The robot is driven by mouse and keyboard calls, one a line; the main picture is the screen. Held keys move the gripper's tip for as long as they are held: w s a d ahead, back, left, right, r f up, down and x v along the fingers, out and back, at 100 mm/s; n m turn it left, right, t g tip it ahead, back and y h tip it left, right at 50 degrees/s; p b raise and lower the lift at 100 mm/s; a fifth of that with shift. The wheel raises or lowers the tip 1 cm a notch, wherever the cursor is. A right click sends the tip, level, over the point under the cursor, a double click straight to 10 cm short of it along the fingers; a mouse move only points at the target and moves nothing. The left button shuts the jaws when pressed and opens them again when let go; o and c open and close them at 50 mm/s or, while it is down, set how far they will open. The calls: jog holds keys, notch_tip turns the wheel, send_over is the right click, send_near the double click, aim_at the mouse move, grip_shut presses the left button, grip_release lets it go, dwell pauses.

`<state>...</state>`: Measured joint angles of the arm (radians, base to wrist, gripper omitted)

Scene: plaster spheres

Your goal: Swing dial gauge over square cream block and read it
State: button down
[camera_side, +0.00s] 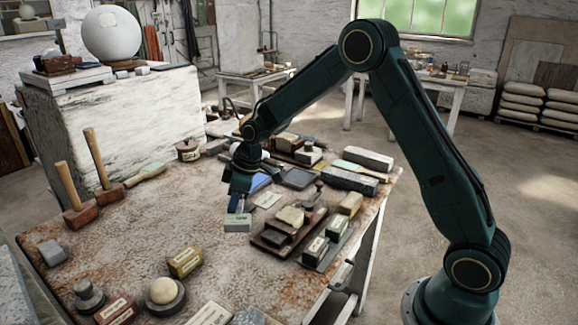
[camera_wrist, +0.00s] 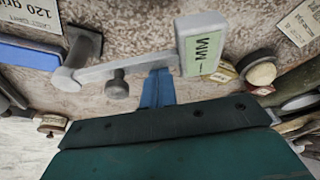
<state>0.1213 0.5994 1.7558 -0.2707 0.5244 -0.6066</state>
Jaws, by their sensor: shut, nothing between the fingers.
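The dial gauge shows in the wrist view as a pale grey head (camera_wrist: 205,45) with a green "MM" label, on a flat arm (camera_wrist: 135,66) with a knob. The arm runs left to a dark upright mount (camera_wrist: 82,48). In the side view the gauge head (camera_side: 237,223) is just below my gripper (camera_side: 238,207). My gripper is shut and empty; its blue fingers (camera_wrist: 157,90) are at the gauge arm beside the head, and I cannot tell if they touch it. A cream block (camera_side: 290,216) sits on a brown board to the right; I cannot tell if it is the task's block.
A yellow box (camera_side: 185,261) and a ball on a round base (camera_side: 163,291) stand at the front. Mallets (camera_side: 97,160) stand at the left. Boxes and tools crowd the right and back of the table (camera_side: 130,240). The rusty middle-left surface is mostly clear.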

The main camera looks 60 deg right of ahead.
jog(key=s+d+n, duration=0.1)
jog(key=d+n, duration=0.1)
jog(key=s+d+n+g+y, duration=0.1)
jog(key=s+d+n, duration=0.1)
jog(key=n, duration=0.1)
jog(key=s+d+n+g, duration=0.1)
jog(key=s+d+n, duration=0.1)
jog(key=n, duration=0.1)
jog(key=shift+d+y, duration=0.15)
jog(key=shift+y, duration=0.15)
jog(key=shift+s+d+n+g, duration=0.3)
jog(key=shift+d+n, duration=0.35)
jog(key=shift+n, duration=0.15)
jog(key=shift+d, duration=0.7)
jog(key=shift+d, duration=0.15)
jog(key=a, duration=0.4)
jog(key=shift+a+r, duration=0.1)
jog(key=shift+a, duration=0.3)
jog(key=v, duration=1)
jog(key=shift+w, duration=0.1)
